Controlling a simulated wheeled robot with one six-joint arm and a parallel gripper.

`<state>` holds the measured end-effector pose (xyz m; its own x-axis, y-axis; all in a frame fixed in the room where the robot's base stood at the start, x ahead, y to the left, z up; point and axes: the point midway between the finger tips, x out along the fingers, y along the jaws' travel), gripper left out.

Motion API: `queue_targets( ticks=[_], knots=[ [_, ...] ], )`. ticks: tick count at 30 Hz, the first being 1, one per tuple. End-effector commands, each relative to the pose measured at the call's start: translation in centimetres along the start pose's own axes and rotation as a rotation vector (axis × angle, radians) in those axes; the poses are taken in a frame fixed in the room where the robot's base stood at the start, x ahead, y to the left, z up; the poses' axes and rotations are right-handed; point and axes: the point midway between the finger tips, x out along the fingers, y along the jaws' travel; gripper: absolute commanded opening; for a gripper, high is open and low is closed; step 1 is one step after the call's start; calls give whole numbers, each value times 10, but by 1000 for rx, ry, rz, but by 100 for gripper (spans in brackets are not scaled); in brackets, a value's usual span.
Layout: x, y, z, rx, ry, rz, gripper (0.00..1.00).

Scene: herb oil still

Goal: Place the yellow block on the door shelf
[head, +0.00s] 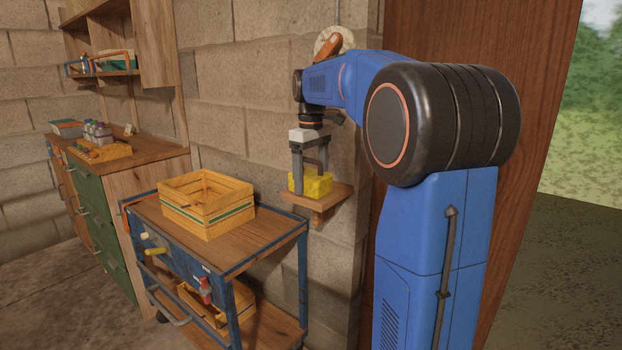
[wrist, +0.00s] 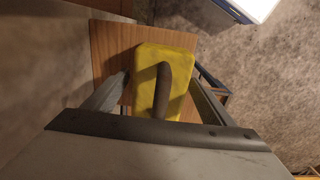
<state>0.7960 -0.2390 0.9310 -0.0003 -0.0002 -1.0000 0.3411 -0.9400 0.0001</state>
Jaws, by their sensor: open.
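The yellow block (head: 318,184) sits on the small wooden door shelf (head: 331,199) fixed to the block wall beside the door. In the wrist view the block (wrist: 180,62) lies on the shelf board (wrist: 108,45), near one edge of it. My gripper (head: 309,178) is open and points down, with its fingers around the block. In the wrist view the fingers (wrist: 160,97) stand to either side of the block, and a dark bar crosses in front of it. I cannot tell whether a finger touches it.
A blue-framed cart (head: 270,247) with a slatted wooden crate (head: 206,228) on top stands left of the shelf. A wooden bench (head: 155,150) with green drawers is further left. The brown door (head: 450,45) is at the right, behind my arm.

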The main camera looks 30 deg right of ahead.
Motion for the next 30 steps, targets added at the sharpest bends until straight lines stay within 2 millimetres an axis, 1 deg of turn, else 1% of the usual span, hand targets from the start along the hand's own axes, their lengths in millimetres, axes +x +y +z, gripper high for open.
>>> queue_targets(
  ticks=[4, 7, 11, 15, 21, 24, 30],
  knots=[
    [-4, 0, 0, 0, 0, 0, 77],
    [-13, 0, 0, 0, 1, 1, 77],
    [-35, 0, -1, 0, 3, 2, 77],
    [-63, 1, -1, 0, 3, 2, 77],
    [-98, 0, 0, 0, 2, 1, 77],
    [-110, 0, -1, 0, 1, 1, 77],
    [-122, 0, 0, 0, 0, 0, 77]
  ],
)
